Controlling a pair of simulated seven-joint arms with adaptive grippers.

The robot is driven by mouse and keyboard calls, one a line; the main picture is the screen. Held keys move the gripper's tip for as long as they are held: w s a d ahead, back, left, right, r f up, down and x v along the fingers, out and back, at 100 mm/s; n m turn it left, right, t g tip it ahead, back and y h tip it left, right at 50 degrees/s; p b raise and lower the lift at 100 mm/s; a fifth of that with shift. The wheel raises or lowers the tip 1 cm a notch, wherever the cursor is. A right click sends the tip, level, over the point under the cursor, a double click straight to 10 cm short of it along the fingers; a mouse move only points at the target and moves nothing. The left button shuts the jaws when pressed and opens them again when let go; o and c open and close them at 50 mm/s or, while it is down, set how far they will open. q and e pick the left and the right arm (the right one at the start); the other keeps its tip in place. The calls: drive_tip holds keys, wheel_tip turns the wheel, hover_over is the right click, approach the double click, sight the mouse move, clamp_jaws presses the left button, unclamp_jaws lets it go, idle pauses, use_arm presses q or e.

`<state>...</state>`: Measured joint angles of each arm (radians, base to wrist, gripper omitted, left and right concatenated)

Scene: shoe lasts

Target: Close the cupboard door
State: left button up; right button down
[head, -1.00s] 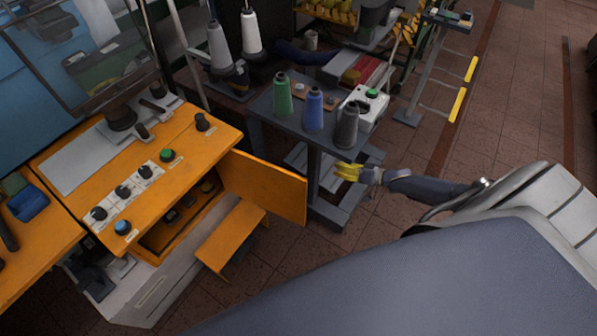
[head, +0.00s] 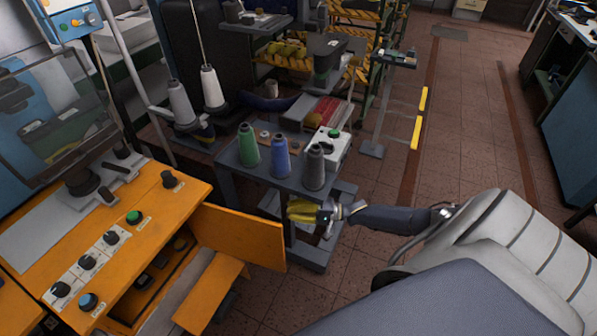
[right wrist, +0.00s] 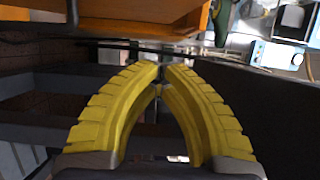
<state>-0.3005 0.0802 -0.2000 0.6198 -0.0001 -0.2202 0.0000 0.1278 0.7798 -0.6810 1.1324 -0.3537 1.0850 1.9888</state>
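The orange cupboard door (head: 240,238) stands open, swung out from the orange machine cabinet (head: 150,215) at the left in the head view. The cabinet's dark inside shows beside it. My right gripper (head: 291,210), with yellow fingers, is just right of the door's free upper corner in the head view. It appears apart from the door. In the right wrist view its fingertips (right wrist: 160,66) meet with nothing between them. An orange panel, probably the door (right wrist: 140,27), spans the top of that view, beyond the fingertips. My left gripper is out of view.
A grey trolley (head: 225,160) with green, blue and grey thread cones stands close behind the door and my right gripper. An orange lower panel (head: 208,290) juts out below the door. Tiled floor (head: 465,130) is clear at the right.

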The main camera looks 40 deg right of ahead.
drive_tip(key=w+a, duration=0.1)
drive_tip(key=a, duration=0.6)
drive_tip(key=shift+a, duration=0.1)
idle(0.5)
